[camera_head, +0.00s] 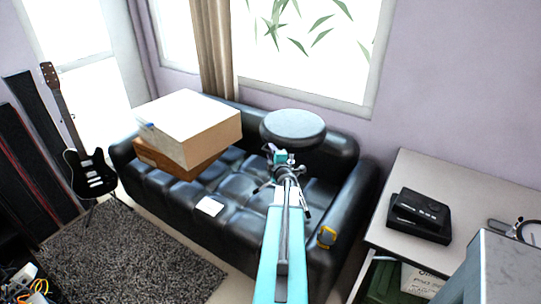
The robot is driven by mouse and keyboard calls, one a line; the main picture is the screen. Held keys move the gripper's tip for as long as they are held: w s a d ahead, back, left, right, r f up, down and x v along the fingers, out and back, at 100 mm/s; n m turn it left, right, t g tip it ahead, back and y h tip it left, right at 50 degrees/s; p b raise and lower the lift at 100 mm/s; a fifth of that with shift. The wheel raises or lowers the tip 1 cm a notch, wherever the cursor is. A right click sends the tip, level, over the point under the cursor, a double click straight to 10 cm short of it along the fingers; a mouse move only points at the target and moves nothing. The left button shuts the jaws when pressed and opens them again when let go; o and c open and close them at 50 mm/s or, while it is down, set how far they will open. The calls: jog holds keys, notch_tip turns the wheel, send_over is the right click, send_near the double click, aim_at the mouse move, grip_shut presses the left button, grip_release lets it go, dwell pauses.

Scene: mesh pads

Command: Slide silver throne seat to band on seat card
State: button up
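The round throne seat (293,124), a thick disc with a grey top and darker side, is at the back right of the black sofa (237,207). My gripper (281,160) is just below and in front of the throne seat in the picture. Its fingers are too small to tell whether they are open or shut, or whether they touch the seat.
Stacked cardboard boxes (184,126) fill the sofa's left part. A side table (402,193) with black devices (419,214) stands right. A guitar (87,167) stands left. The sofa's middle is mostly clear.

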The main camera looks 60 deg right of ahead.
jog(key=shift+s+a, duration=0.1)
jog(key=v, duration=1.1)
jog(key=shift+s+r, duration=0.15)
jog(key=shift+s+a+p, duration=0.1)
jog(key=shift+a+p, duration=0.05)
jog(key=shift+p, duration=0.25)
jog(key=p+v, duration=0.1)
jog(key=p, duration=0.2)
jog(key=shift+s+a, duration=0.2)
jog(key=shift+s, duration=0.1)
jog(key=shift+a, duration=0.1)
dwell(0.5)
